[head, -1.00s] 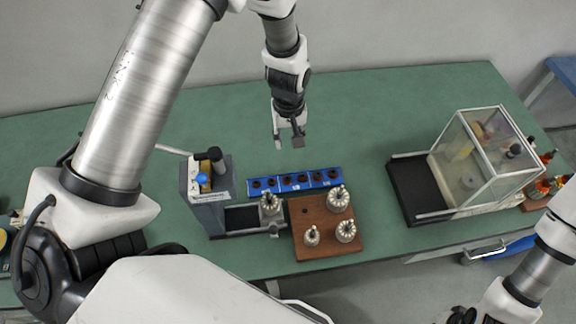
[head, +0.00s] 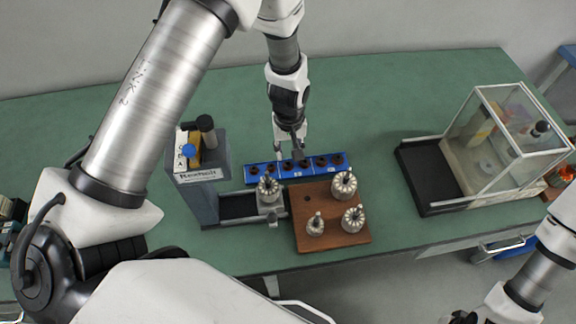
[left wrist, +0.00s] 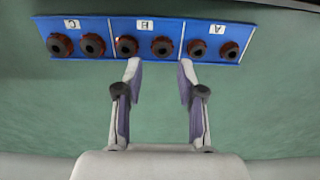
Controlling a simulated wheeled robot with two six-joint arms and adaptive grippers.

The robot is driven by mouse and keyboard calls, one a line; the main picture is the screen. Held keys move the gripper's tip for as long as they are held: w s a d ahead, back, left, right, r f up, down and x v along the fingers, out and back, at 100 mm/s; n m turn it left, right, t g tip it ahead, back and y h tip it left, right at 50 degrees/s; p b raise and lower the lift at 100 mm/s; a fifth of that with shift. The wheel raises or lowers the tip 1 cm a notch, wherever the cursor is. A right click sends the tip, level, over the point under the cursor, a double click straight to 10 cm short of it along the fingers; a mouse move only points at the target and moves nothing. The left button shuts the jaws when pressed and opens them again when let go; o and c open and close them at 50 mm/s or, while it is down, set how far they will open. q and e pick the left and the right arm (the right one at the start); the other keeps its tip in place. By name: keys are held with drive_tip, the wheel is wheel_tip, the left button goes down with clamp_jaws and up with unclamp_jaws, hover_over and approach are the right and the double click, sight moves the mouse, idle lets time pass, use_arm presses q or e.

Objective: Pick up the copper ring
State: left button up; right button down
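A blue tray (head: 250,181) lies on the green table, holding several dark round pieces with copper-brown rims. They show in the left wrist view in pairs, at labels C (left wrist: 72,24), B (left wrist: 145,25) and A (left wrist: 204,90). One copper-rimmed ring (left wrist: 162,46) in the B pair lies closest ahead of the gap between my fingers. Which piece is the copper ring of the task, I cannot tell. My left gripper (head: 289,153) is open and empty, at the back edge of the tray. Its spread fingers (left wrist: 160,75) reach toward section B. My right gripper is outside the views.
A wooden board (head: 315,196) with several slotted parts lies in front. A glass-sided box (head: 507,140) stands at the right. The table behind the tray is clear.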

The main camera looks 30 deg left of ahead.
sight(288, 167)
use_arm(q)
drive_tip(key=f+p, duration=0.1)
drive_tip(key=f, duration=0.3)
drive_tip(key=shift+a+f+p, duration=0.2)
drive_tip(key=shift+p, duration=0.2)
drive_tip(key=shift+f, duration=0.45)
drive_tip(key=c, duration=0.6)
drive_tip(key=shift+r, duration=0.1)
